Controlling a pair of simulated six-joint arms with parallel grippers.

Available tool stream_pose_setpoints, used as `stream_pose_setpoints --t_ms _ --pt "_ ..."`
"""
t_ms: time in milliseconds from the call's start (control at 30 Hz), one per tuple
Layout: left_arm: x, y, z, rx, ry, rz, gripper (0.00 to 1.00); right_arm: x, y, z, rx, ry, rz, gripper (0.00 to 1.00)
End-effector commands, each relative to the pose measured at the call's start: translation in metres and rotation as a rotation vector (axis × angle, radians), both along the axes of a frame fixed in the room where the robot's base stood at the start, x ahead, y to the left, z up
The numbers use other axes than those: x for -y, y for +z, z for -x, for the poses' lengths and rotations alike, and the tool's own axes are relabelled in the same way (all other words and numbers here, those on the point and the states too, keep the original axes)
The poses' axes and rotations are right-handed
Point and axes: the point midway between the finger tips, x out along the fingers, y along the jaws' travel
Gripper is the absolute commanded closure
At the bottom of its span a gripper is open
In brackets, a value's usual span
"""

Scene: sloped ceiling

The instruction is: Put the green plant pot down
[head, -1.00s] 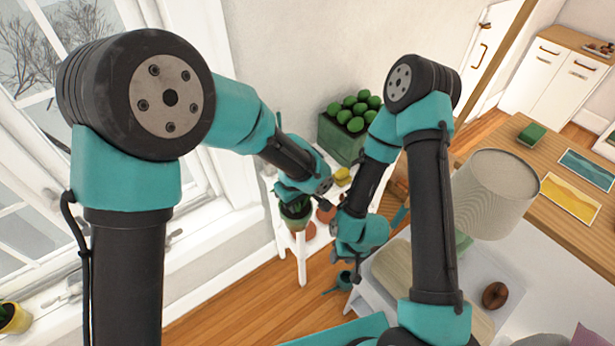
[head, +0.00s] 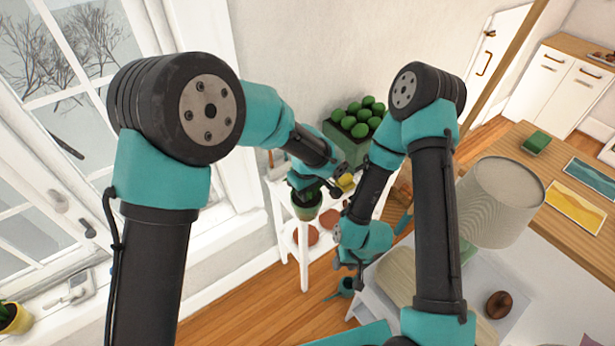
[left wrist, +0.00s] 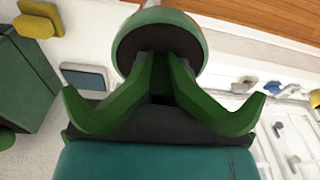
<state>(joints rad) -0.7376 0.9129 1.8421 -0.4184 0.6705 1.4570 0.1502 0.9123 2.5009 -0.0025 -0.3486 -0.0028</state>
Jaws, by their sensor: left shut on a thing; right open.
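The green plant pot (head: 307,212) hangs under my left gripper (head: 309,191), at the front corner of a white stand (head: 283,206) in the head view. I cannot tell whether its base touches the stand.
Terracotta pots (head: 306,235) sit on the stand's lower shelf. A yellow item (head: 345,182) lies close to my left gripper. A green box of round plants (head: 354,146) stands behind. A teal watering can (head: 344,286) is below, and a lamp (head: 500,203) at right.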

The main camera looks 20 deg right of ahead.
Motion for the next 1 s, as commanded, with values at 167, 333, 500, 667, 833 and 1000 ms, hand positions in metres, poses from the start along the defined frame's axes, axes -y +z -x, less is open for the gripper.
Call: stream_pose_setpoints --t_ms 167,333,500,667,833,1000 --pt "0.009 -0.003 -0.032 0.003 0.001 0.001 1.00 0.000 0.000 0.000 0.000 0.000 0.000 0.57" --pt "0.017 -0.005 -0.059 0.002 0.001 0.002 1.00 0.000 0.000 0.000 0.000 0.000 0.000 0.57" --pt "0.024 -0.008 -0.083 0.003 0.001 0.001 1.00 0.000 0.000 0.000 0.000 0.000 0.000 0.57" --pt "0.028 -0.008 -0.094 0.002 -0.001 0.002 1.00 0.000 0.000 0.000 0.000 0.000 0.000 0.57" --pt "0.028 -0.008 -0.095 0.001 -0.001 0.001 1.00 0.000 0.000 0.000 0.000 0.000 0.000 0.57" --pt "0.028 -0.009 -0.095 0.001 -0.001 0.001 1.00 0.000 0.000 0.000 0.000 0.000 0.000 0.57"
